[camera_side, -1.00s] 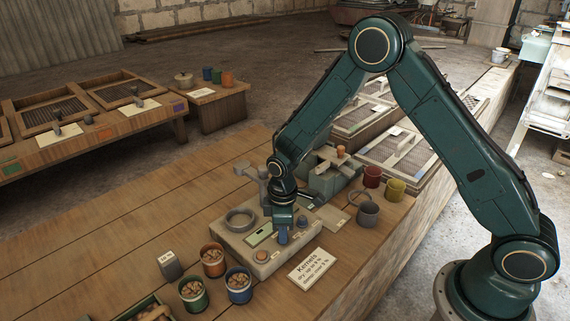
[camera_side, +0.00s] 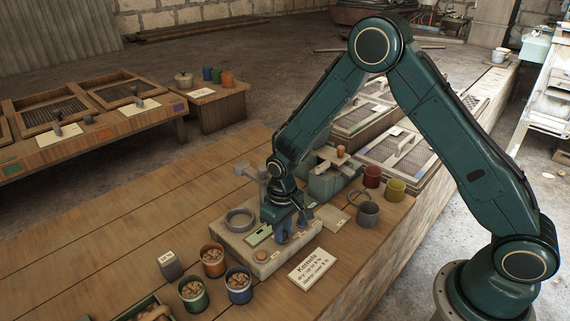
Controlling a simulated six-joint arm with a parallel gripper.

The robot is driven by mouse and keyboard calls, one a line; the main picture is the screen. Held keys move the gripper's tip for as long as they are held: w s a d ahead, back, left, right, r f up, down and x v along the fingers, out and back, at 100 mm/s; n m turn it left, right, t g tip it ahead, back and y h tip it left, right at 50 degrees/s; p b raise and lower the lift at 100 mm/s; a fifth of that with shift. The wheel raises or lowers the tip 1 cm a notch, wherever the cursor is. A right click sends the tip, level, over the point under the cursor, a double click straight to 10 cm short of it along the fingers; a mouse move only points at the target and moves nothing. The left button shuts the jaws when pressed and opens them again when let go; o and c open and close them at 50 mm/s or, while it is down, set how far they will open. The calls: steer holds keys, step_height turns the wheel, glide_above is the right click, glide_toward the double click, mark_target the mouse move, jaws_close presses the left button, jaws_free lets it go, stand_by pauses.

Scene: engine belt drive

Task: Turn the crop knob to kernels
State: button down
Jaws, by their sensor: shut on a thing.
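The beige meter box (camera_side: 228,236) sits on the wooden bench, with a round ring-shaped cup (camera_side: 240,219) and a small pale green panel (camera_side: 258,236) on top. My gripper (camera_side: 283,238) points down at the right part of the box top. It is shut on the crop knob, which its fingers hide almost fully. The knob's pointer and markings cannot be read. A card headed "Kernels" (camera_side: 312,266) lies in front of the box.
Cups of nuts, orange (camera_side: 212,261), green (camera_side: 193,293) and blue (camera_side: 238,285), stand at the front left near a small grey block (camera_side: 170,265). A grey mug (camera_side: 368,214) and red and yellow cups stand right.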

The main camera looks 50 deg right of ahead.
steer(key=m, duration=0.3)
steer(key=shift+m, duration=0.3)
stand_by(0.4)
steer(key=c, duration=1.3)
jaws_free()
steer(key=shift+r, duration=0.2)
step_height(320, 180, up, 14)
steer(key=shift+f, duration=0.25)
